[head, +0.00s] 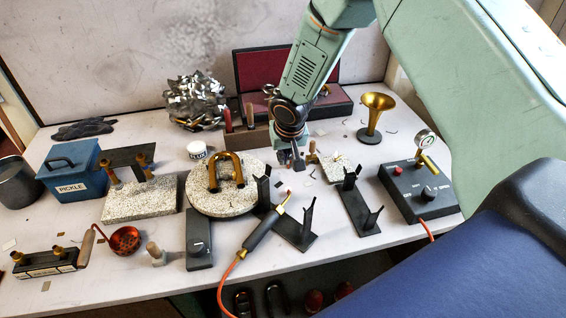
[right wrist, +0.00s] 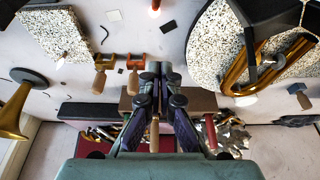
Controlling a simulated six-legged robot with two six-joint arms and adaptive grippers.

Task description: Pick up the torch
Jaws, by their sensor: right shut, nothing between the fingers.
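The torch (head: 262,232) has a dark handle and a brass neck, and an orange hose (head: 227,277) runs from its lower end over the table's front edge. It lies slanted across the left end of a black forked stand (head: 300,238), its nozzle pointing up and right. My right gripper (head: 298,167) points down behind the torch, apart from it, near the right edge of the round speckled block. Its fingers are together and empty; they also show together in the right wrist view (right wrist: 160,72). My left gripper is out of view.
A round speckled block (head: 205,205) with a bent brass tube (head: 226,172) stands left of the gripper. A second forked stand (head: 357,212) and a control box with gauge (head: 418,193) are to the right. A brass bell (head: 374,112) and an open red-lined case (head: 330,103) stand behind.

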